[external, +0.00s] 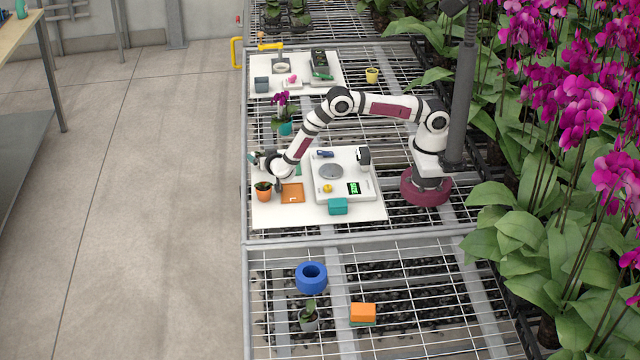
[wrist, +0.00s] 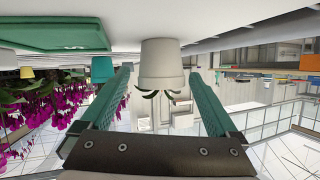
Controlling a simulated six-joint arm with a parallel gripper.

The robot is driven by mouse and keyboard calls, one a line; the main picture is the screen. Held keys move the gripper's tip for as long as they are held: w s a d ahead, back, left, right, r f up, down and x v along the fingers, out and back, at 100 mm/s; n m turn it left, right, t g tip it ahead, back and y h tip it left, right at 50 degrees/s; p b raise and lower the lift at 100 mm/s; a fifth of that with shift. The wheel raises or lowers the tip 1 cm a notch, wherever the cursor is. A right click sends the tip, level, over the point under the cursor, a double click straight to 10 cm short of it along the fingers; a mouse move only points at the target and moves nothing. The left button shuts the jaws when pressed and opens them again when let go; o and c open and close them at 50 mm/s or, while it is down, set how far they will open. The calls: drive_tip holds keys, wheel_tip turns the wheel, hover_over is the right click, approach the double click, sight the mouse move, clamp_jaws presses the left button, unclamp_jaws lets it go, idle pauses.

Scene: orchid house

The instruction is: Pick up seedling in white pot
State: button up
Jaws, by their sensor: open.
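In the wrist view, which is upside down, a white pot (wrist: 161,60) stands on the white board with the dark green leaves of its seedling (wrist: 160,94) showing. My gripper (wrist: 165,80) is open, with one teal finger on each side of the pot and gaps between. The pot is in line with the jaws; I cannot tell how deep it sits between them. The white pot is not clearly visible there.
A teal tray (wrist: 50,35) lies beside the pot. A teal pot with an orchid (external: 285,128) stands beyond. A scale (external: 331,175) is to the right.

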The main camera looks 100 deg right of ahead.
drive_tip(key=c, duration=1.4)
drive_tip(key=shift+r, duration=0.1)
